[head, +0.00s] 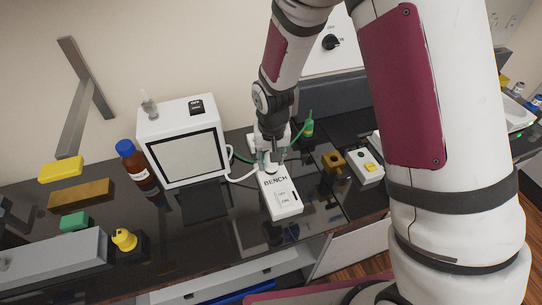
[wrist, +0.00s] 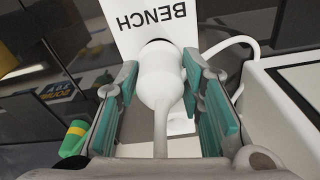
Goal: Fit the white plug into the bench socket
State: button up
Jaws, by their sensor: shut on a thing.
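The white plug (wrist: 160,82) is rounded, with a white cable (wrist: 160,135) running from its rear toward my wrist. My gripper (wrist: 161,84) is shut on it, with teal pads on either side. The bench socket is a white box (head: 285,201) marked BENCH, lying on the dark bench top; its lettered face (wrist: 135,30) is also in the wrist view. The plug's front end points at a dark round opening beside the lettering, and I cannot tell how deep it sits. In the head view my gripper (head: 269,163) is at the box's far end and mostly hides the plug.
A white instrument with a screen (head: 187,160) stands left of the box, with a brown bottle (head: 137,165) beyond it.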

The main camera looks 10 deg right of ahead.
jog(key=shift+f, duration=0.7)
jog(key=o, duration=1.3)
jog(key=shift+r, duration=0.15)
jog(key=r, duration=0.4)
jog(key=s+r, duration=0.1)
jog(key=r, duration=0.6)
jog(key=shift+s+r, duration=0.25)
jog(key=shift+r, duration=0.05)
